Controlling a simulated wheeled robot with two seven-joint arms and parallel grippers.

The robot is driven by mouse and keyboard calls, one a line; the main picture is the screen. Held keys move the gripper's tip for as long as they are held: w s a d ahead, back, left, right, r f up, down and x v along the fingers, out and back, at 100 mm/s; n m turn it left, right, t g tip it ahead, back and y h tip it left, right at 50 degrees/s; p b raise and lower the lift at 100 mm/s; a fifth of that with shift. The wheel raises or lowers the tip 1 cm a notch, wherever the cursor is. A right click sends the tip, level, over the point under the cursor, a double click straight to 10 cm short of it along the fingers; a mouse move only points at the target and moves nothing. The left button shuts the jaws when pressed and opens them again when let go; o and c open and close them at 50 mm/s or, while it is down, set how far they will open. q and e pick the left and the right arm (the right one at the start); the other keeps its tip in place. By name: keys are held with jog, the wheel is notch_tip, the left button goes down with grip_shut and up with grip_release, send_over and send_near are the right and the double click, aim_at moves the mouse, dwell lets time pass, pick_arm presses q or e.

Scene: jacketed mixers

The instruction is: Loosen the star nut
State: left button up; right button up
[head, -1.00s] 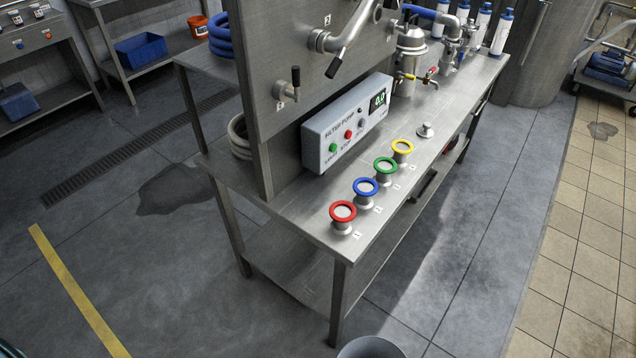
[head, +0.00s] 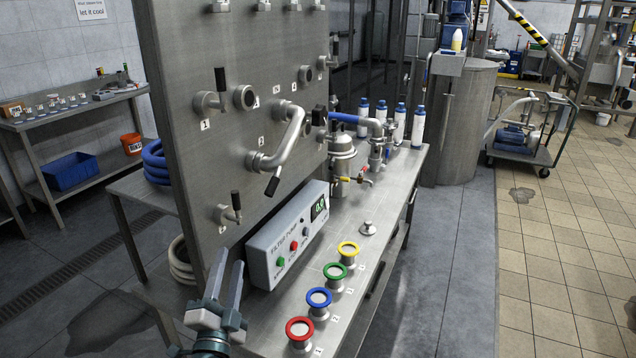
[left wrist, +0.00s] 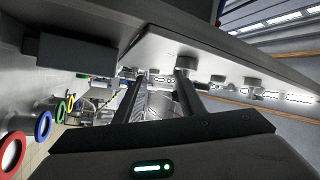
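My left gripper (head: 230,262) points upward at the lower left of the head view, in front of the steel panel (head: 180,130). Its two fingers stand apart with nothing between them. The left wrist view also shows the open fingers (left wrist: 158,78), with the panel beyond and above. A bent steel pipe (head: 290,140) is fixed on the panel; a nut-like collar (head: 256,160) sits at its lower left end, up and right of the gripper and apart from it. I cannot tell whether this collar is the star nut. My right gripper is not in view.
A filter pump box (head: 290,235) stands on the steel bench (head: 395,200). Red (head: 299,329), blue (head: 319,297), green (head: 335,270) and yellow (head: 348,248) ringed ports line the bench. A black-handled valve (head: 230,210) sticks out of the panel just above the gripper.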

pick_arm(q)
jog(key=w+d+r+m+g+h, duration=0.2)
jog(key=d+r+m+h, duration=0.65)
jog(key=m, duration=0.35)
jog(key=w+d+r+m+g+h, duration=0.1)
jog(key=d+r+m+g+h, duration=0.2)
jog(key=d+r+m+h, duration=0.65)
jog(key=m+y, duration=0.7)
jog(key=y, duration=0.3)
send_near(315, 116)
jog(key=v, duration=0.5)
jog(key=shift+s+f, duration=0.1)
jog(key=shift+f, duration=0.1)
jog(key=shift+d, duration=0.1)
jog(key=p+x, duration=0.7)
jog(key=x, duration=0.8)
jog(key=shift+w+r, duration=0.15)
jog(key=shift+w, duration=0.2)
jog(key=shift+p+x, duration=0.4)
jog(key=shift+x, duration=0.45)
